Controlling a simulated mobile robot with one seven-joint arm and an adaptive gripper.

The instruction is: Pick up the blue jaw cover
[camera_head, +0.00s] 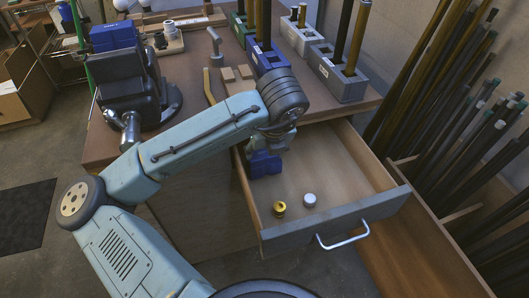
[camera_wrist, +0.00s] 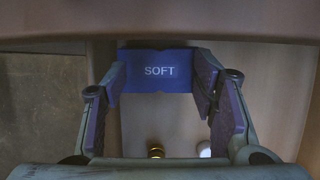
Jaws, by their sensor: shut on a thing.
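The blue jaw cover (camera_wrist: 158,71) is a blue block with the word SOFT on its face. In the wrist view it sits between the two fingers of my gripper (camera_wrist: 160,85), touching the pads on both sides. In the head view the blue jaw cover (camera_head: 265,164) is in the open drawer near its left inner side, below my gripper (camera_head: 270,148). My gripper is shut on it. Whether the cover touches the drawer floor cannot be told. My wrist partly hides the fingers in the head view.
The open drawer (camera_head: 372,206) also holds a brass knob (camera_head: 279,208) and a white cap (camera_head: 309,200) toward its front. Its right part is clear. Above it, the bench (camera_head: 197,80) carries a black vise (camera_head: 131,90) and several rod holders. Many rods stand at the right.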

